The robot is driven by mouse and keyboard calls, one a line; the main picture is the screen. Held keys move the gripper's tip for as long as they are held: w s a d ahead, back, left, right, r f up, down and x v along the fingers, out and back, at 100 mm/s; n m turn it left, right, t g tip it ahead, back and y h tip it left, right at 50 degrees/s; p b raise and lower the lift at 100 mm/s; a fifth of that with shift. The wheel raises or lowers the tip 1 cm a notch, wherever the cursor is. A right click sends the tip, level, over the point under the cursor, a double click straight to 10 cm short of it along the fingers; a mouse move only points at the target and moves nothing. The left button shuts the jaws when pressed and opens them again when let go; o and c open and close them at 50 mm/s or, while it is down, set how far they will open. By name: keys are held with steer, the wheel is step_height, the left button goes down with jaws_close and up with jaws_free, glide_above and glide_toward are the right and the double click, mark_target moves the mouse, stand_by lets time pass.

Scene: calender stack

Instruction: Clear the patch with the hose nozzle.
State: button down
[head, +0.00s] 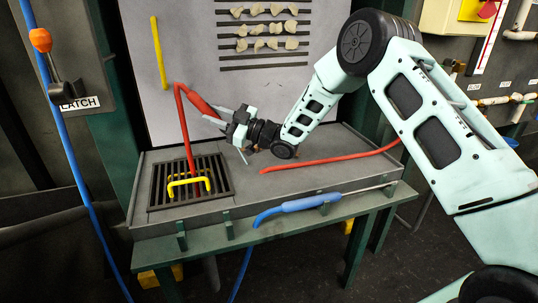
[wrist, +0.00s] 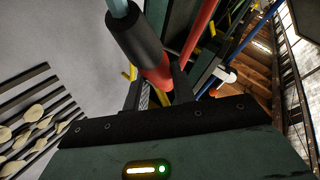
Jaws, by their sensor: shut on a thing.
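My gripper (head: 220,118) is shut on a red hose nozzle (head: 200,101) and holds it above the bench, in front of the grey panel. A thin red length bends from the nozzle's far end down to the floor grate set in the bench top. In the wrist view the nozzle (wrist: 157,72) lies between the fingers, with a black sleeve and a pale tip beside it. Rows of pale lumps (head: 270,44) sit among dark slats on the panel, up and right of my gripper. They also show at left in the wrist view (wrist: 34,113).
A dark grate (head: 158,191) with a yellow handle (head: 190,183) is at the bench's left. A red hose (head: 330,160) lies across the bench (head: 245,192). A blue-handled lance (head: 300,204) rests along its front edge. A blue hose (head: 75,165) hangs at left.

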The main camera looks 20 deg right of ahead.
steer(key=d+b, duration=0.1)
steer(key=d, duration=1.3)
steer(key=shift+s, duration=0.25)
stand_by(1.7)
steer(key=shift+w, duration=0.1)
steer(key=w+b, duration=0.2)
steer(key=w, duration=0.5)
stand_by(0.7)
steer(key=a+b, duration=0.3)
steer(key=a, duration=1.3)
steer(key=shift+w+a, duration=0.3)
steer(key=shift+a, duration=0.1)
stand_by(2.2)
